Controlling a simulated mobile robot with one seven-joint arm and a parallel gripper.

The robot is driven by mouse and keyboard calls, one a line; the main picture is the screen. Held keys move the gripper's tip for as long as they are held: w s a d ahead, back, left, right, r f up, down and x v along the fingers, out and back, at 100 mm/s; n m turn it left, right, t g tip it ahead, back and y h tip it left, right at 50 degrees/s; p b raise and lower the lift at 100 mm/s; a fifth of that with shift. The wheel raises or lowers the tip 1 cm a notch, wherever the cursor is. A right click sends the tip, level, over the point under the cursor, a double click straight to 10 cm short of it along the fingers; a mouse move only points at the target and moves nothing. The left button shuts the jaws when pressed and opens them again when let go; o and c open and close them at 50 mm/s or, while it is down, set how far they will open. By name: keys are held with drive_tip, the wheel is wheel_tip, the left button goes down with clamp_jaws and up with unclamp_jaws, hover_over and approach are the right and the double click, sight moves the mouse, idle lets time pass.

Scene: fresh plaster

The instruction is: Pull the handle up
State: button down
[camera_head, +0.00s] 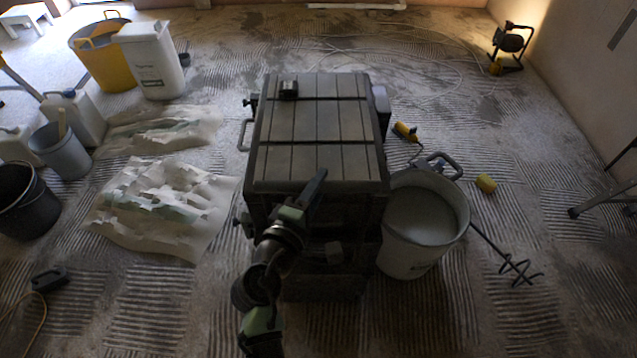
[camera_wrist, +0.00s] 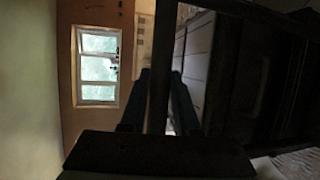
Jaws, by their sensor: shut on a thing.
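A dark chest with a slatted lid (camera_head: 318,135) stands in the middle of the head view; its lid lies flat. My gripper (camera_head: 316,186) is at the chest's near side, by the front edge of the lid. In the wrist view, my gripper (camera_wrist: 158,92) has its two fingers on either side of a dark straight bar, the handle (camera_wrist: 160,55), and is shut on it. In the head view I cannot make out this handle behind my gripper. The chest's dark body also shows at the right of the wrist view (camera_wrist: 245,70).
A bucket of grey mix (camera_head: 422,225) stands close against the chest's right side. A side handle (camera_head: 244,134) sticks out at its left. Crumpled sheets (camera_head: 160,205), pails and a yellow tub (camera_head: 95,60) lie to the left. A mixer paddle (camera_head: 505,255) lies at right.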

drive_tip(key=shift+r, duration=0.3)
drive_tip(key=c, duration=0.7)
unclamp_jaws()
drive_tip(key=shift+o, duration=0.2)
drive_tip(key=v, duration=1.3)
drive_tip(key=shift+f, duration=0.1)
